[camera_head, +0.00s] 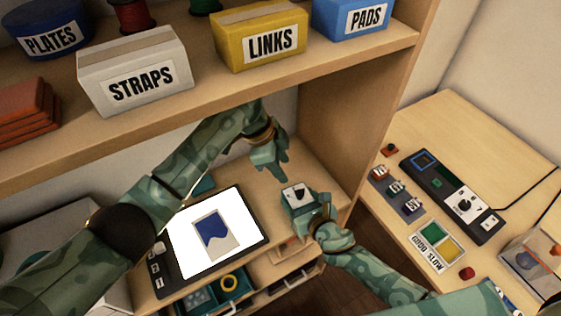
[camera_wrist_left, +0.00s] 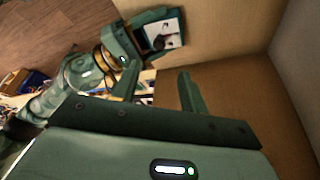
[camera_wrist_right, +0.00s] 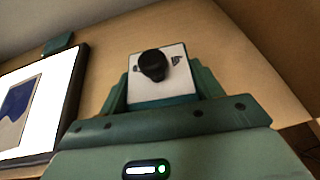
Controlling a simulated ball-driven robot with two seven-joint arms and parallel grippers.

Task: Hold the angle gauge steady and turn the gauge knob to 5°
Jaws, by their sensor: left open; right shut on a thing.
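The angle gauge is a small box with a white face (camera_head: 296,194) and a dark knob. My right gripper (camera_head: 303,203) is shut on it, with a finger on each side. In the right wrist view the gauge's white face (camera_wrist_right: 147,91) and round black knob (camera_wrist_right: 153,65) show between the fingers; its markings are too small to read. My left gripper (camera_head: 272,172) is open and empty, just above and left of the gauge, apart from it. In the left wrist view the gauge (camera_wrist_left: 164,34) shows beyond my left fingers (camera_wrist_left: 158,90), held by my right gripper.
A lit tablet (camera_head: 240,232) lies on the desk left of the gauge. A shelf with labelled boxes (camera_head: 135,75) hangs above the left arm. A side table (camera_head: 480,130) at right holds a control panel (camera_head: 452,195), small servos (camera_head: 395,188) and a tray (camera_head: 436,242). An open drawer (camera_head: 235,288) is below.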

